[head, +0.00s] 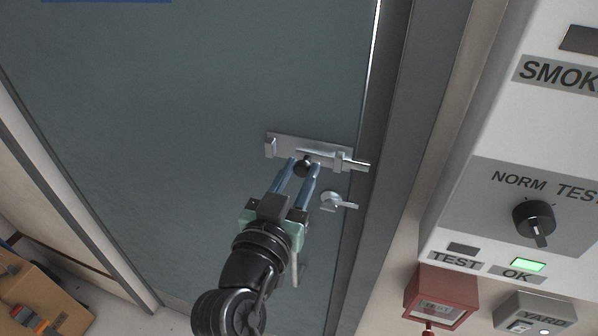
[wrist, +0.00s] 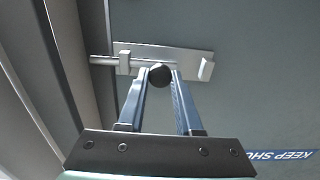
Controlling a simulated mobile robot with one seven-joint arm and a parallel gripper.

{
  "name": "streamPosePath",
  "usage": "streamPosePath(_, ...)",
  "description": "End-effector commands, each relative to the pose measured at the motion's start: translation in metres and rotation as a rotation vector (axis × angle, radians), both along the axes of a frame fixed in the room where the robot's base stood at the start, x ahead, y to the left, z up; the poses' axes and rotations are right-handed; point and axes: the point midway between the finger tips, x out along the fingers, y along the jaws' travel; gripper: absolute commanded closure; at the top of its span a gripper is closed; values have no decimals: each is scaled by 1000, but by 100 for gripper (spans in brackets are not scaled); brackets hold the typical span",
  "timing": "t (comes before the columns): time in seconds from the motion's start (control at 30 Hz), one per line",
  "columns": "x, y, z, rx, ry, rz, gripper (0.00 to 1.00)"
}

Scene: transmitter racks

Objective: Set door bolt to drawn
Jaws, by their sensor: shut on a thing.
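The door bolt (head: 335,156) is a silver rod on a metal plate (head: 284,142) fixed to the grey-green door (head: 200,110). In the head view the rod's right end reaches past the door's edge to the frame. The bolt has a dark round knob (wrist: 160,75). My gripper (head: 306,166) is shut on this knob, one blue finger on each side of it. In the wrist view my gripper (wrist: 160,82) has the knob between its fingertips, and the rod (wrist: 104,61) runs left through a guide to the frame. The fingers hide part of the plate in the head view.
The dark door frame (head: 392,130) stands to the right. Beyond it are a white panel with a rotary knob (head: 534,222) and a red box (head: 440,297). A cardboard box (head: 42,300) is at lower left.

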Motion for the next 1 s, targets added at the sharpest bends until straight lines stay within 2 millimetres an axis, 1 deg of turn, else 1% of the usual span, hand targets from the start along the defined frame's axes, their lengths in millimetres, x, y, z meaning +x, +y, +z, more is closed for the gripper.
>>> streamPosePath(0.17,2,4,-3,0,1,1,100)
streamPosePath(0.3,8,21,-5,1,-1,4,100)
streamPosePath(0.43,11,33,-3,0,-1,3,100)
streamPosePath(0.77,11,37,-1,0,1,6,100)
streamPosePath(0.8,11,37,0,0,1,7,61)
streamPosePath(0.93,11,37,0,0,1,5,38)
streamPosePath(1.0,11,36,0,0,1,4,37)
